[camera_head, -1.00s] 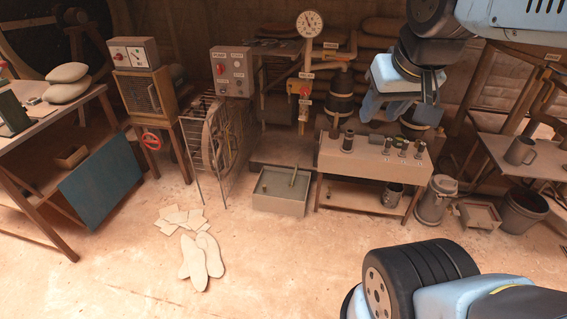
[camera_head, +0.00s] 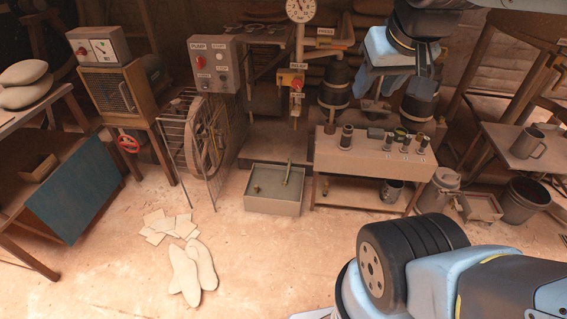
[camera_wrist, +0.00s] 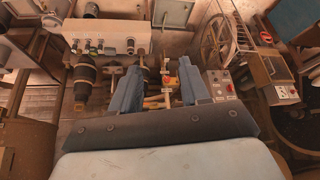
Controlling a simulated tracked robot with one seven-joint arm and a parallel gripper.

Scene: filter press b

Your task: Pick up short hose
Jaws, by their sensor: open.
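My gripper (camera_head: 396,88) hangs in front of the back wall, above the pale bench (camera_head: 338,160); its jaws are apart and empty. Its two blue fingers also show in the wrist view (camera_wrist: 160,88). Small dark fittings stand on the bench top, among them a short upright dark cylinder (camera_head: 346,137) and a dark piece that seems to lie flat (camera_head: 376,132). I cannot tell which thing is the short hose. A thin greenish rod-like piece (camera_head: 287,172) leans in the grey tray (camera_head: 273,203) on the floor left of the bench.
A caged wheel (camera_head: 205,140) and control box (camera_head: 214,65) stand left of the tray. Stacked dark cylinders and a gauge (camera_head: 300,10) stand behind the bench. Buckets (camera_head: 525,203) are at right.

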